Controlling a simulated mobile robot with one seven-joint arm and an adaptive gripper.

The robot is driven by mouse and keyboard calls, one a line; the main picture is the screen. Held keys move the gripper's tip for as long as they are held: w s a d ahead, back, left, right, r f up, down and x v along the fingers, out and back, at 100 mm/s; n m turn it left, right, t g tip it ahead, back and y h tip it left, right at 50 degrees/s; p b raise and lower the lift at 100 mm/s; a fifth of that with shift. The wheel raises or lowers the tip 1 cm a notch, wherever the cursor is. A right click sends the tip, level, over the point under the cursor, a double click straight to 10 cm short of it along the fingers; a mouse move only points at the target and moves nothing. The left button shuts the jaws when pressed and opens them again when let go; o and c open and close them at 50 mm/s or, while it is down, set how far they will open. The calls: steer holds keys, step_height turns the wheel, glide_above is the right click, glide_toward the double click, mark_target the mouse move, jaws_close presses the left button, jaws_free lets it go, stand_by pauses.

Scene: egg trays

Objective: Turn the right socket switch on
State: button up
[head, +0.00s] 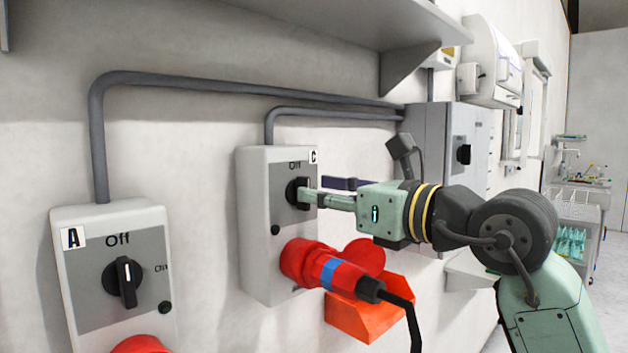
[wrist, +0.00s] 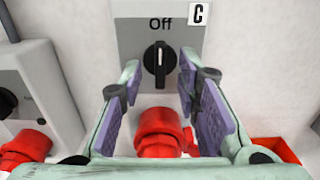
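The right socket box C (head: 256,215) is a pale wall box with a grey panel marked Off. Its black rotary switch (head: 292,193) shows in the wrist view (wrist: 160,60) with its white mark upright, toward Off. My gripper (head: 314,189) is open in front of box C. In the wrist view the purple-padded fingers of my gripper (wrist: 160,72) stand left and right of the knob, with gaps on both sides. In the head view the near finger hides part of the switch. How deep the fingertips reach around the knob is hard to tell.
A red plug (head: 318,268) with a black cable sits in box C below the switch. Socket box A (head: 72,300) is at the left, its switch (head: 124,283) upright at Off. An orange-red bin (head: 365,318) and a grey cabinet (head: 428,130) are to the right. A shelf (head: 330,18) hangs above.

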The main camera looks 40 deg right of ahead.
steer(key=shift+w+a, duration=0.1)
steer(key=shift+w, duration=1.1)
steer(key=shift+c, duration=0.6)
jaws_close()
